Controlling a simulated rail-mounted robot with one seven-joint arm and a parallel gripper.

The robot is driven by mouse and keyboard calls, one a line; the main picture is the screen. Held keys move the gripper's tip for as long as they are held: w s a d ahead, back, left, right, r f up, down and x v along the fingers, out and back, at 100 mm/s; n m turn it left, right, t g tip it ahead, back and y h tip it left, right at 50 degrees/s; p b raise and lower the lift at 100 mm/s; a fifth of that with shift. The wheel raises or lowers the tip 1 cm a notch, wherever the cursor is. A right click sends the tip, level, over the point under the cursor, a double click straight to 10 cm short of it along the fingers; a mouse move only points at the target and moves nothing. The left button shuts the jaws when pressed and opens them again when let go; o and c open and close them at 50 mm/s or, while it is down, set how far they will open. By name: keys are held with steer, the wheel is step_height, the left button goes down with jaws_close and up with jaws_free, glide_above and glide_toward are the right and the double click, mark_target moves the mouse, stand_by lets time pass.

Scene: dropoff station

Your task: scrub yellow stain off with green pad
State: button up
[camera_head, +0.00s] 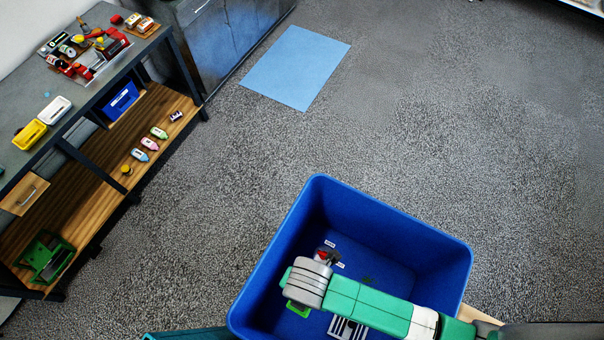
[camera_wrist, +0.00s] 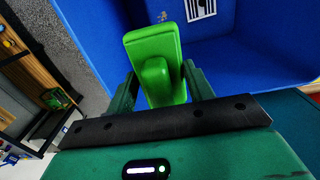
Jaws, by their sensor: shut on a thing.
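The green pad (camera_wrist: 152,50) has a raised grip on its back. In the wrist view my gripper (camera_wrist: 160,82) is shut on this grip, one finger on each side, and the pad is over the blue bin (camera_wrist: 255,45). In the head view my arm reaches into the blue bin (camera_head: 412,228) from the lower right. A bright green piece below my wrist (camera_head: 298,309) looks like part of the pad. My wrist and arm hide much of the bin floor.
A striped black-and-white card (camera_head: 347,328) lies in the bin; bin walls surround my gripper. A workbench (camera_head: 60,110) with toys, trays and a lower shelf of small bottles stands left. A light blue mat (camera_head: 297,67) lies on the open grey floor.

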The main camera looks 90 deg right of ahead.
step_height(320, 180, down, 54)
steer(key=b, duration=3.3)
steer(key=shift+s+r, duration=0.1)
steer(key=shift+r, duration=0.15)
